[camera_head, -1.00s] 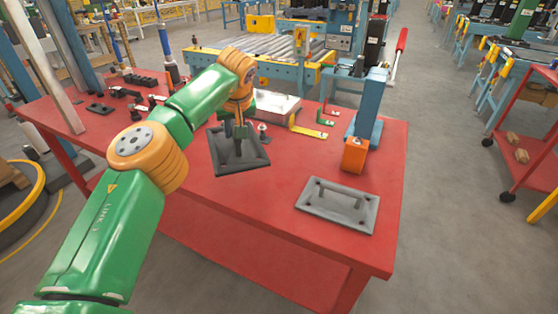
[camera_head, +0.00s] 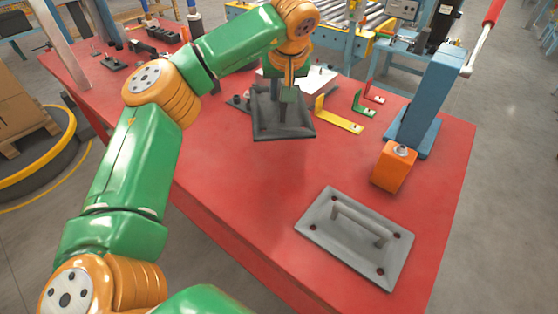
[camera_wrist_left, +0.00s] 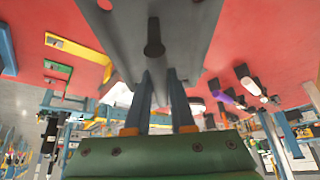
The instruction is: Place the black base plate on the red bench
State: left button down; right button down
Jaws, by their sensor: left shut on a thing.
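The black base plate (camera_head: 284,128) is dark, square and carries an upright handle. It is over the red bench (camera_head: 235,165), in front of the bright metal block. My left gripper (camera_head: 284,97) points down and is shut on the plate's handle. In the left wrist view the plate's underside-facing details are unclear, but its dark surface (camera_wrist_left: 185,35) fills the top middle and the two fingers (camera_wrist_left: 160,95) reach to it. I cannot tell how large the gap between plate and bench is. My right gripper is not in view.
A grey plate with a bar handle (camera_head: 352,238) lies at the bench's near right. An orange block (camera_head: 393,168) and a blue post (camera_head: 430,95) stand behind it. Yellow (camera_head: 340,121) and green (camera_head: 363,103) brackets lie right of the held plate. The bench's front middle is clear.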

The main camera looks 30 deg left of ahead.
aim_at(279, 139)
pick_arm(q)
jog(key=s+d+f, duration=0.1)
jog(key=s+f, duration=0.1)
jog(key=s+d+f, duration=0.1)
jog(key=s+f, duration=0.1)
jog(key=f, duration=0.1)
jog(key=s+d+f+b, duration=0.1)
jog(key=s+d+f, duration=0.1)
jog(key=s, duration=0.1)
jog(key=shift+f, duration=0.3)
jog(key=shift+w+f, duration=0.15)
jog(key=shift+f, duration=1.3)
jog(key=c, duration=0.8)
grip_release()
jog(key=shift+o, duration=0.2)
